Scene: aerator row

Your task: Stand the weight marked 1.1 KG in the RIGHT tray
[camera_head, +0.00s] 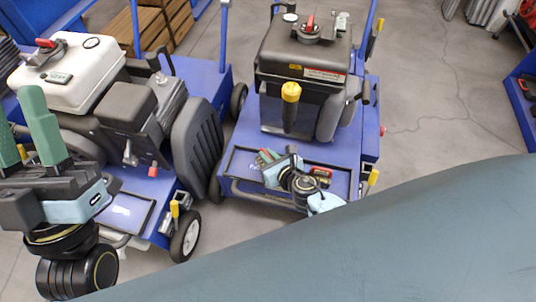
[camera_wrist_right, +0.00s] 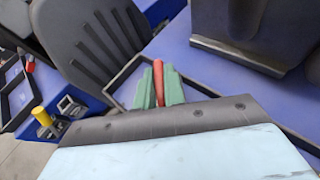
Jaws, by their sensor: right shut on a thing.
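My right gripper (camera_head: 268,156) is over the tray (camera_head: 227,163) on the deck of the right blue machine. In the right wrist view its green fingers are shut on a narrow red thing (camera_wrist_right: 158,82), probably a weight; no marking on it can be read. The black tray rim (camera_wrist_right: 124,76) shows just beyond the fingers; whether the red thing touches the tray floor I cannot tell. A second red piece (camera_head: 322,173) with dark and yellow marks shows beside my right wrist. My left gripper (camera_head: 22,120) is at the far left, its green fingers apart and empty.
The left blue machine has its own tray (camera_head: 128,215) with a pale label. A black seat-like panel (camera_head: 197,140) stands between the machines. The dark engine housing (camera_head: 300,70) and a yellow-topped lever (camera_head: 290,93) rise behind the right tray. My arm covers the lower right.

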